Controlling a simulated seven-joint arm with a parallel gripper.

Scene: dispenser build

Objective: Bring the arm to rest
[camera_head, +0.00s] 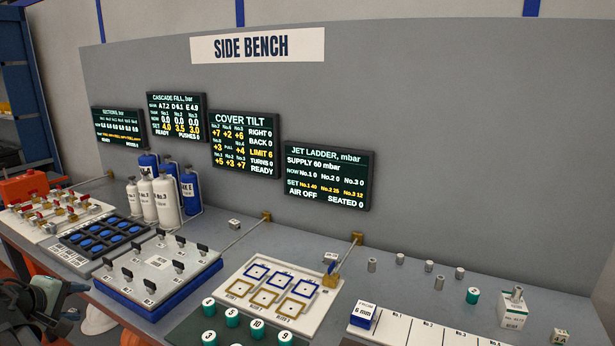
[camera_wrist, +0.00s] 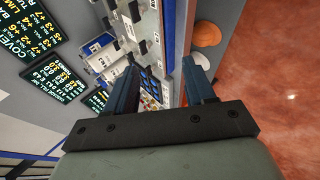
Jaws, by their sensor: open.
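My gripper (camera_wrist: 160,88) shows in the wrist view with its two dark fingers spread apart and nothing between them. It points out over the front edge of the side bench, with the bench equipment beyond the fingers. In the head view part of my arm (camera_head: 40,305) shows at the lower left, in front of the bench's near edge. My gripper appears apart from the things on the bench.
Several screens (camera_head: 328,177) hang behind. Reddish floor (camera_wrist: 275,100) lies open beside the bench.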

